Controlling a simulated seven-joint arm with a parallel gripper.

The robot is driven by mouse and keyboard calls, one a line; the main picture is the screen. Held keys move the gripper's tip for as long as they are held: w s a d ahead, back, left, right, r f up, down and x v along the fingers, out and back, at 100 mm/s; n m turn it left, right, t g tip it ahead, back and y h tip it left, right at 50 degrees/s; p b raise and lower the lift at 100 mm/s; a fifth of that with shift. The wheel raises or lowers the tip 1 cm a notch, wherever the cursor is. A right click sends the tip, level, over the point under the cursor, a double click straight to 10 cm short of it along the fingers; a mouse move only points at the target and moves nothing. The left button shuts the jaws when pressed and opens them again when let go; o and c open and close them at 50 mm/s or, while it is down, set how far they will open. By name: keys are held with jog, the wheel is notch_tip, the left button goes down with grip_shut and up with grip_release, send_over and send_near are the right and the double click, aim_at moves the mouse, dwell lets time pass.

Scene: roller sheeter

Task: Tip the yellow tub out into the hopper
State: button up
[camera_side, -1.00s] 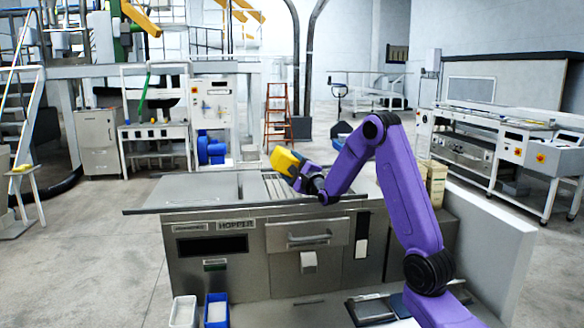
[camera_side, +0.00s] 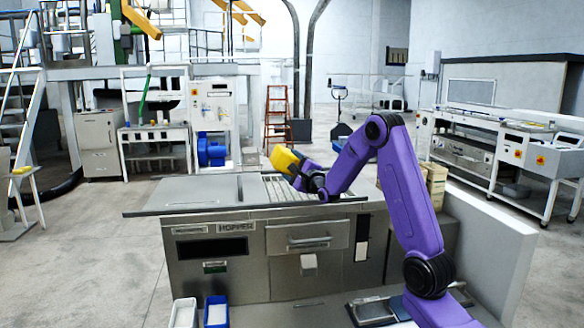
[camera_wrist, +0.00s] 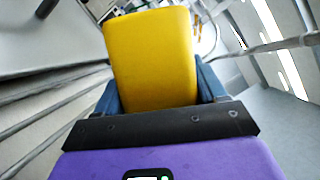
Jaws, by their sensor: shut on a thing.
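The yellow tub (camera_side: 285,159) is held tilted above the slatted opening of the machine, whose front carries a HOPPER label (camera_side: 236,227). In the wrist view the tub (camera_wrist: 152,60) fills the middle, between the two dark blue fingers of my gripper (camera_wrist: 158,88). My gripper (camera_side: 297,170) is shut on the tub in the side view too. The tub's inside and any contents are hidden in both views. The hopper's slatted top (camera_side: 300,188) lies below and to the right of the tub.
A flat steel worktop (camera_side: 205,192) extends left of the slats. A white bin (camera_side: 183,312) and a blue bin (camera_side: 216,310) stand at the front. Wooden boxes (camera_side: 434,180) and a pale panel (camera_side: 482,240) stand to the right.

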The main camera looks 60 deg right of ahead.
jog(key=shift+f, duration=0.6)
jog(key=shift+r, duration=0.1)
